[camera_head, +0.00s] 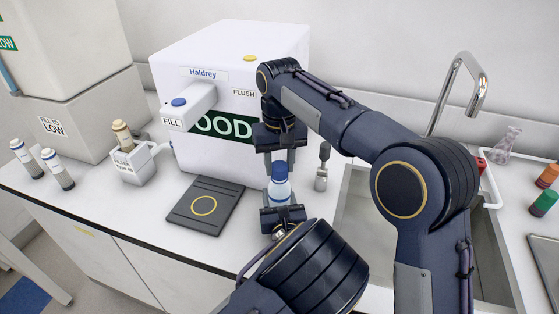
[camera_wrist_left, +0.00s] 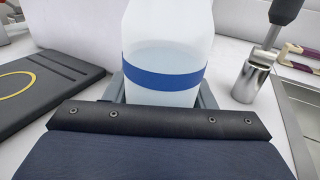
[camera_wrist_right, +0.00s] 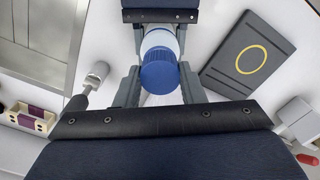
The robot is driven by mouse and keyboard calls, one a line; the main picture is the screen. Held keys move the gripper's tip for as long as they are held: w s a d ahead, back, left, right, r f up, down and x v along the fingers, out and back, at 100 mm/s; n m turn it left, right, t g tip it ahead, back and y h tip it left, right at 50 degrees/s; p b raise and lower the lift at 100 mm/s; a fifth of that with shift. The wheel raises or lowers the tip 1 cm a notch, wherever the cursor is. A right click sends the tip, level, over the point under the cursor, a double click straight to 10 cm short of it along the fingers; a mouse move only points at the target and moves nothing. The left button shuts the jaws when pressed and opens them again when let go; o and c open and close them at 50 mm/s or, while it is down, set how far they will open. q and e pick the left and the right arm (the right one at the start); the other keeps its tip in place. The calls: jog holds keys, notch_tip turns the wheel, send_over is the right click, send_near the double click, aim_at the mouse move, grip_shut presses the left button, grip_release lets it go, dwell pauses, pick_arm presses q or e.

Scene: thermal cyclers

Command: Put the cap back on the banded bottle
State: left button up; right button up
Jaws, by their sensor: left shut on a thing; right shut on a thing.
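The banded bottle (camera_wrist_left: 163,55) is whitish and translucent with a blue band (camera_wrist_left: 165,76), and it stands upright between the fingers of my left gripper (camera_wrist_left: 163,92). In the head view the bottle (camera_head: 279,190) is partly hidden by my left gripper (camera_head: 283,207). The blue cap (camera_wrist_right: 159,73) is between the fingers of my right gripper (camera_wrist_right: 160,82), which is shut on it. In the head view the cap (camera_head: 279,171) is at the bottle's top, under my downward-pointing right gripper (camera_head: 279,160). I cannot tell whether it is fully seated.
A dark pad with a yellow ring (camera_head: 206,205) lies left of the bottle. The white Haldrey machine (camera_head: 225,120) stands behind. A metal holder with a dark-handled tool (camera_head: 321,175) and the sink (camera_head: 365,215) are to the right. A small rack (camera_head: 138,165) stands farther left.

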jog(key=shift+f, duration=0.1)
jog(key=m, duration=0.2)
jog(key=shift+m, duration=0.3)
jog(key=m, duration=0.9)
jog(key=shift+m, duration=0.4)
jog(key=m, duration=0.3)
jog(key=shift+m, duration=0.4)
jog(key=o, duration=1)
jog(key=shift+c, duration=0.2)
